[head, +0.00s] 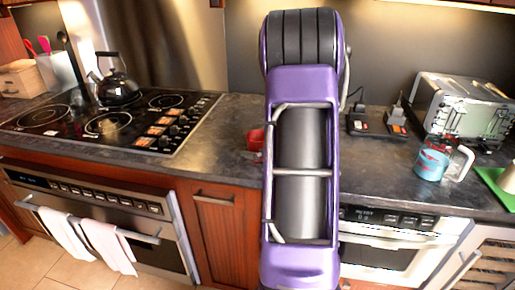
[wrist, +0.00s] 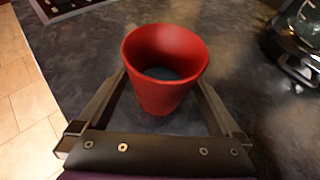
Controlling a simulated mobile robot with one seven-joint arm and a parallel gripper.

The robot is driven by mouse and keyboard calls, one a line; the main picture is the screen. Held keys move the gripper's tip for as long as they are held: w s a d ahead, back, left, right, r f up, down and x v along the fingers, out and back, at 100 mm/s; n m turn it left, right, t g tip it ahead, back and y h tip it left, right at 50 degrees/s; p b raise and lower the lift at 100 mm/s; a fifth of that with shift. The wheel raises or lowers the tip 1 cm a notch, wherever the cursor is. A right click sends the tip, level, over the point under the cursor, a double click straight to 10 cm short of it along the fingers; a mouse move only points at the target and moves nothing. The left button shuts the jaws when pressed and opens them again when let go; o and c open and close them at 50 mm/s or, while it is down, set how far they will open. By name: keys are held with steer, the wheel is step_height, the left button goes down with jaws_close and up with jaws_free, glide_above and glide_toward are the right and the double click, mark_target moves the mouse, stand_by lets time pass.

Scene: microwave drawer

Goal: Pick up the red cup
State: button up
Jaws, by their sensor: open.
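The red cup (wrist: 165,90) stands upright on the dark countertop, its open mouth toward the wrist camera. My gripper (wrist: 165,82) is open, with one finger on each side of the cup. I cannot tell whether either finger touches it. In the head view the red cup (head: 256,139) shows only in part, just left of my purple arm, which hides the rest of it and the gripper.
A stove (head: 110,120) with a black kettle (head: 118,88) is at the left. A toaster (head: 465,105) and a blue and red mug (head: 432,160) stand at the right. The counter (head: 225,120) between stove and cup is clear.

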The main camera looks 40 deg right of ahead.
steer(key=shift+w+f, duration=0.1)
steer(key=shift+w, duration=0.15)
steer(key=c, duration=1.4)
